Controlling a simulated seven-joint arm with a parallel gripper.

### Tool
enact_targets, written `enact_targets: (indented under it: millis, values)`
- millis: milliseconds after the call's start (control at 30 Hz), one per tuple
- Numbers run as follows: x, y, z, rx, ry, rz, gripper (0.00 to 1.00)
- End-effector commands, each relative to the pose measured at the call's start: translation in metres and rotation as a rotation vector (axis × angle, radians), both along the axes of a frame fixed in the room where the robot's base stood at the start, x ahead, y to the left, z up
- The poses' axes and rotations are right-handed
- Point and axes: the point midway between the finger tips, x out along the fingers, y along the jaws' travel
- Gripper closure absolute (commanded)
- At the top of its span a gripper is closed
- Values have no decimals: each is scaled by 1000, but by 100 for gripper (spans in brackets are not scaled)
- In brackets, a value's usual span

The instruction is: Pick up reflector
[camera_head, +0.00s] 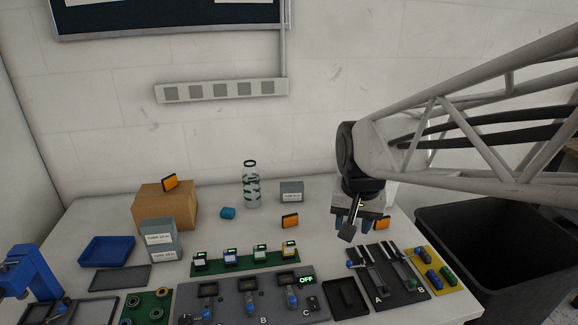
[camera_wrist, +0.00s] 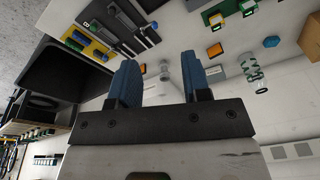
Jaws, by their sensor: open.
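Three orange reflectors with dark edges show in the head view. One reflector (camera_head: 170,183) stands tilted on top of the cardboard box at the left. A second reflector (camera_head: 290,221) is on the table near the middle, and a third reflector (camera_head: 382,222) is just right of my gripper (camera_head: 357,228), partly hidden by it. My gripper hangs over the right part of the table, open and empty. In the wrist view my gripper (camera_wrist: 159,72) shows two blue fingers spread apart; an orange reflector (camera_wrist: 214,50) is beyond the right finger, and another small orange patch is farther off.
A cardboard box (camera_head: 180,208), a patterned bottle (camera_head: 251,185), a blue part (camera_head: 228,213) and a grey box (camera_head: 291,192) stand at the back. A green board (camera_head: 245,262) and a dark switch panel (camera_head: 250,300) fill the front. A black bin (camera_head: 490,230) is beyond the right edge.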

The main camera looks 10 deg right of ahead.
Motion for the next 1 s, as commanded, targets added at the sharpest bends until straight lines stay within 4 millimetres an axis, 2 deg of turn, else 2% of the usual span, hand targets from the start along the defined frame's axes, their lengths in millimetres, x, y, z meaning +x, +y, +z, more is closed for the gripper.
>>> enact_targets:
  millis: [100, 567, 1000]
  values:
    - [29, -14, -5, 12, 14, -82, 56]
    - [131, -78, -40, 54, 57, -408, 56]
    - [216, -155, -101, 88, 96, -720, 56]
